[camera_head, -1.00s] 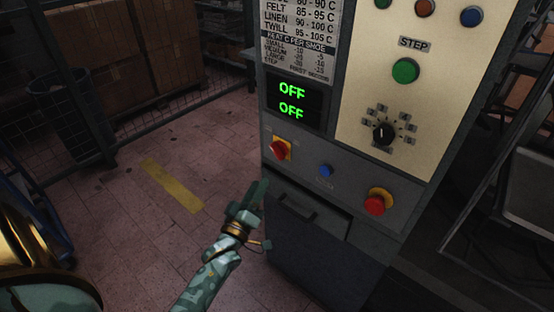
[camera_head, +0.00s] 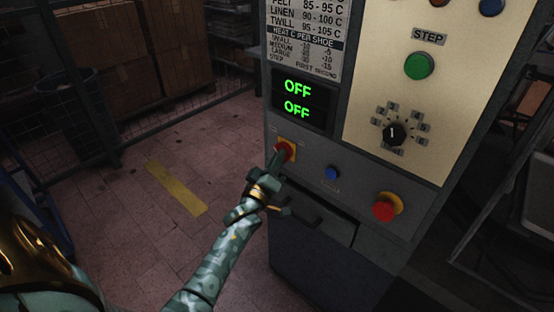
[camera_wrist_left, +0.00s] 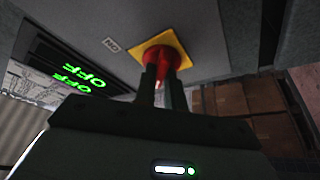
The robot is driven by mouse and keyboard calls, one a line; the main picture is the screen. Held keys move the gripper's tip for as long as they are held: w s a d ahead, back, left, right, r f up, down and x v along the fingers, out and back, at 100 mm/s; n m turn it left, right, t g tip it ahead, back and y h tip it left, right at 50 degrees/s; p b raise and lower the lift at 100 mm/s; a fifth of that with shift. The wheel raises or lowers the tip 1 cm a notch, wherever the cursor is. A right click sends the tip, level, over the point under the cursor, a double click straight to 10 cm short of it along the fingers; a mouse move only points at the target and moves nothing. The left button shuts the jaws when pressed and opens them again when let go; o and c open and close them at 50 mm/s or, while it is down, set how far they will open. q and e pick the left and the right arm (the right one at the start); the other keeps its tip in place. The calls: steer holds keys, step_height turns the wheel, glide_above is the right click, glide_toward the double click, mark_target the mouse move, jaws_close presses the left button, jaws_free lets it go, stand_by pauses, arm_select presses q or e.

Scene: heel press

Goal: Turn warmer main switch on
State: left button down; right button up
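The warmer main switch is a red rotary knob on a yellow plate (camera_head: 291,145), on the grey lower panel of the machine. In the left wrist view its red knob (camera_wrist_left: 182,62) stands on the yellow plate with an "ON" label beside it. My left gripper (camera_head: 279,158) is at the switch. In the left wrist view its two dark fingers (camera_wrist_left: 161,82) are close together, with the red grip between them, and seem closed on it. The fingers hide part of the knob. Two green displays (camera_head: 298,98) above read "OFF". My right gripper is not in view.
A blue button (camera_head: 332,173) and a red mushroom button on a yellow collar (camera_head: 384,210) are to the right of the switch. A drawer-like handle (camera_head: 303,214) is below. A green STEP button (camera_head: 419,66) and a black dial (camera_head: 394,133) are higher up.

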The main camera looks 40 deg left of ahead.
arm_select(q)
steer(key=shift+f, duration=0.1)
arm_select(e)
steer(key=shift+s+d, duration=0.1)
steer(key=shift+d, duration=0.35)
arm_select(q)
steer(key=shift+m, duration=0.4)
steer(key=m+h, duration=0.4)
steer(key=m, duration=0.4)
steer(key=m+h+b, duration=0.1)
steer(key=m+h, duration=0.3)
steer(key=m, duration=0.4)
steer(key=a+m+g+h, duration=0.1)
steer(key=m+h, duration=0.3)
steer(key=m, duration=0.4)
steer(key=shift+b, duration=0.35)
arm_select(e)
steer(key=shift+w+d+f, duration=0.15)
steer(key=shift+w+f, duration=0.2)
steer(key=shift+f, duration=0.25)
arm_select(q)
steer(key=shift+m, duration=0.4)
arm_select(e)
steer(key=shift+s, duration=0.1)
